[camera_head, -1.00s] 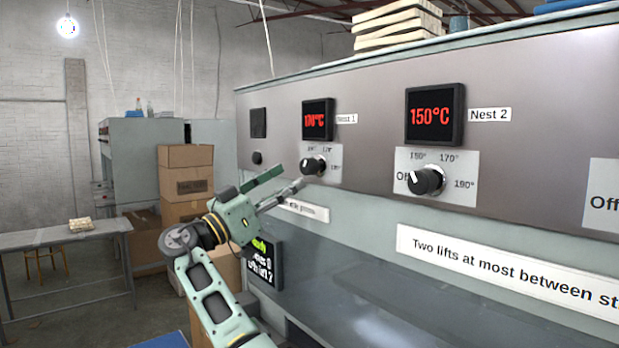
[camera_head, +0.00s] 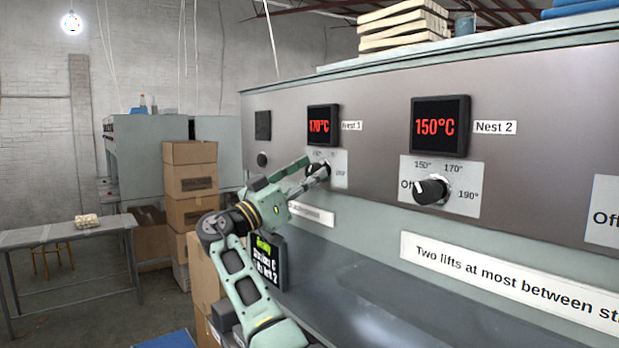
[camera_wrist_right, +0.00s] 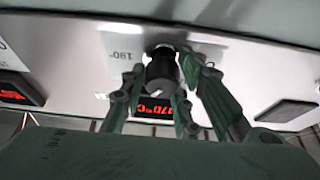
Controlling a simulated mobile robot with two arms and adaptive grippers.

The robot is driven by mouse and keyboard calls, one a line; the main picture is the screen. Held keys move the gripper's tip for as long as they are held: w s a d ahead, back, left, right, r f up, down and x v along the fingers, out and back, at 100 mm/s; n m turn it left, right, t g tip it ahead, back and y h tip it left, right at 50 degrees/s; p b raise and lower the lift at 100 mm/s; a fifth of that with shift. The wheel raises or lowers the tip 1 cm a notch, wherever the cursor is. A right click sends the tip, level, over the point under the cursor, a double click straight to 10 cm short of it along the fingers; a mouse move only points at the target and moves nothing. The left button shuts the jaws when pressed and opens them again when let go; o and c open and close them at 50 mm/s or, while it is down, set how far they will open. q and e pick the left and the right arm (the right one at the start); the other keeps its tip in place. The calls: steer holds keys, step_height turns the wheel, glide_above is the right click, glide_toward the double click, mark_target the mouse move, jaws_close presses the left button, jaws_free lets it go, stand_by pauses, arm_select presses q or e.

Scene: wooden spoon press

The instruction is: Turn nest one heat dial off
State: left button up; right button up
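The nest one heat dial (camera_head: 318,170) is a black knob on a white plate under the red 170°C display (camera_head: 321,124) labelled Nest 1. My right gripper (camera_head: 310,172) is at this dial, its fingers on either side of it and partly hiding it and its scale. In the right wrist view the knob (camera_wrist_right: 161,70) sits between the spread fingers (camera_wrist_right: 163,84); firm contact cannot be made out. My left gripper is not in view.
The Nest 2 dial (camera_head: 431,189), under a 150°C display (camera_head: 440,126), is to the right on the same panel (camera_head: 374,140). A small black knob (camera_head: 262,160) is to the left. A ledge (camera_head: 350,290) runs below the panel. Cardboard boxes (camera_head: 190,183) stand behind my arm.

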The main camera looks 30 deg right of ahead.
steer(key=shift+f, duration=0.15)
steer(key=c, duration=0.5)
steer(key=shift+o, duration=0.2)
